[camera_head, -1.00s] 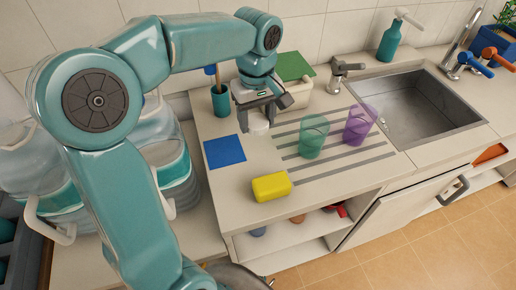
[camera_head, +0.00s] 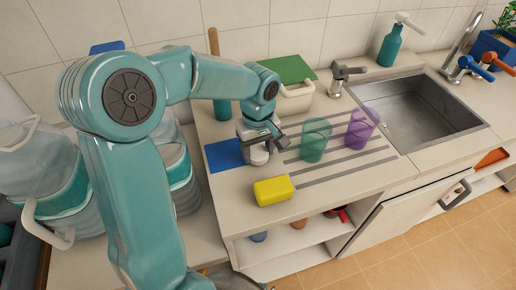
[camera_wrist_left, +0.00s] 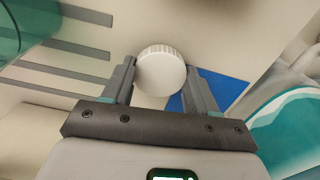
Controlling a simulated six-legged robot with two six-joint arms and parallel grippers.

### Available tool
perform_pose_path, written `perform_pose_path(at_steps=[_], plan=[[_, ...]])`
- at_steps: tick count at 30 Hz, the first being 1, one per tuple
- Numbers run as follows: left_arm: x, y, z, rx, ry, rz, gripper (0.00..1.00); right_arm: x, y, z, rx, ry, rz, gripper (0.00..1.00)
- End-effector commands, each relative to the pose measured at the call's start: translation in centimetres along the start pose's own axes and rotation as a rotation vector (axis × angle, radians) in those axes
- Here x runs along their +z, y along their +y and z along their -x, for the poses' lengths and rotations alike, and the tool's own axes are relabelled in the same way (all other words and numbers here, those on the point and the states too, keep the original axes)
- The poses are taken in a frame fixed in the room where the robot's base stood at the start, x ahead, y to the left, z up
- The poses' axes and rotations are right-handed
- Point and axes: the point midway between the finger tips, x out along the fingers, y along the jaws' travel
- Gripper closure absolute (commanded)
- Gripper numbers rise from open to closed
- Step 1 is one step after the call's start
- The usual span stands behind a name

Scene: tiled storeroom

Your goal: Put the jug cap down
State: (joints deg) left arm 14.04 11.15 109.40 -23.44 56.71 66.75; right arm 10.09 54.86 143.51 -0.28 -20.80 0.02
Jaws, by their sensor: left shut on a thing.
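My left gripper (camera_head: 262,150) is low over the counter, between the blue square (camera_head: 223,155) and the green cup. It is shut on the white jug cap (camera_wrist_left: 160,71), which shows clearly between the two fingers in the left wrist view. In the head view the cap (camera_head: 259,155) is partly hidden by the gripper. The cap is close above the counter or touching it; I cannot tell which. The blue square also shows behind the right finger in the left wrist view (camera_wrist_left: 222,95). My right gripper is not in view.
A green cup (camera_head: 315,140) and a purple cup (camera_head: 361,128) stand to the right on the grooved counter. A white container (camera_head: 294,100) stands behind. Large water jugs (camera_head: 60,190) are at the left.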

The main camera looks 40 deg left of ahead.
Motion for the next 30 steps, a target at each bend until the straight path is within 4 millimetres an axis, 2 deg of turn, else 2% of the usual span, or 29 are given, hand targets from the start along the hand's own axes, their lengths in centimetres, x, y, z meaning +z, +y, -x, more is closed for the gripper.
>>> perform_pose_path(at_steps=[6, 7, 9, 17, 20, 22, 23, 30], plan=[[0.0, 0.0, -0.9, 0.000, 0.000, 0.000, 0.78, 0.0, 0.3, -0.8, 0.000, 0.000, 0.000, 0.47], [0.0, 0.0, -0.8, 0.000, 0.000, 0.000, 0.39, 0.0, 0.3, -0.7, 0.000, 0.000, 0.000, 0.47], [0.0, 0.0, -0.7, 0.000, 0.000, 0.000, 0.17, 0.0, 0.2, -0.6, 0.000, 0.000, 0.000, 0.47], [0.0, 0.0, -0.7, 0.000, 0.000, 0.000, 0.17, 0.0, 0.2, -0.6, 0.000, 0.000, 0.000, 0.47], [0.0, 0.0, -0.1, 0.000, 0.000, 0.000, 0.17, 0.0, 0.0, -0.1, 0.000, 0.000, 0.000, 0.47], [0.0, 0.0, 0.9, 0.001, 0.001, 0.000, 0.17, 0.0, -0.3, 0.8, 0.000, 0.000, 0.000, 0.47], [-0.1, 0.1, 1.1, 0.004, 0.003, 0.000, 0.17, 0.0, -0.1, 0.4, 0.000, 0.001, 0.000, 0.47], [-0.1, 0.1, 6.9, 0.006, 0.004, 0.001, 0.17, 0.0, -0.3, 0.8, 0.000, 0.000, 0.000, 0.47]])
